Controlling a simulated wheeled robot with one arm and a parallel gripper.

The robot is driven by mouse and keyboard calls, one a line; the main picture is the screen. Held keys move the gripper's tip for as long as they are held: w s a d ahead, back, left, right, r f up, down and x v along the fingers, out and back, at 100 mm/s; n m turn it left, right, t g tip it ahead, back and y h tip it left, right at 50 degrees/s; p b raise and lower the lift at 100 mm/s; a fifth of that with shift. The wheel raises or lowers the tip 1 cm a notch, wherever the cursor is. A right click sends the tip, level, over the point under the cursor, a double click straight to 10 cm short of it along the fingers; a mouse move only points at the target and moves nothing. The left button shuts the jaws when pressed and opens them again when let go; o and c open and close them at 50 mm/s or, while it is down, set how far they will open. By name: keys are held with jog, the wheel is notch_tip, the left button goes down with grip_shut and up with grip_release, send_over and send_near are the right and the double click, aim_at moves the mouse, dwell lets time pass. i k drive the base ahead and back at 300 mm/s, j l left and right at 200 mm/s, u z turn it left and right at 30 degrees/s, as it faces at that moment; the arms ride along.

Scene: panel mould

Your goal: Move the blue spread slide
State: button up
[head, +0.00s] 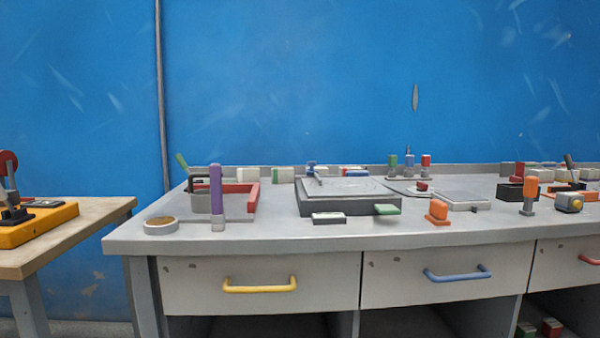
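A small blue piece (311,166) stands at the back left of a dark grey mould-like block (345,208) with a lighter grey top, in the middle of the workbench. A thin grey rod runs from it down onto the top. It looks like the blue spread slide, but it is too small to be sure. A green tab (387,210) sticks out at the block's front right. My gripper is not in view.
The grey workbench (280,238) carries a purple post (216,192), a red frame (240,188), a tape-like ring (161,226) and orange knobs (437,211). Drawers have yellow (260,288) and blue handles (458,276). A wooden table (75,232) stands left, with a gap between.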

aim_at(311, 171)
jog(key=i+j, duration=0.1)
jog(key=i, duration=0.9)
jog(key=k+j+z, duration=0.15)
jog(key=i+l+u, duration=0.15)
jog(key=i+j, duration=0.05)
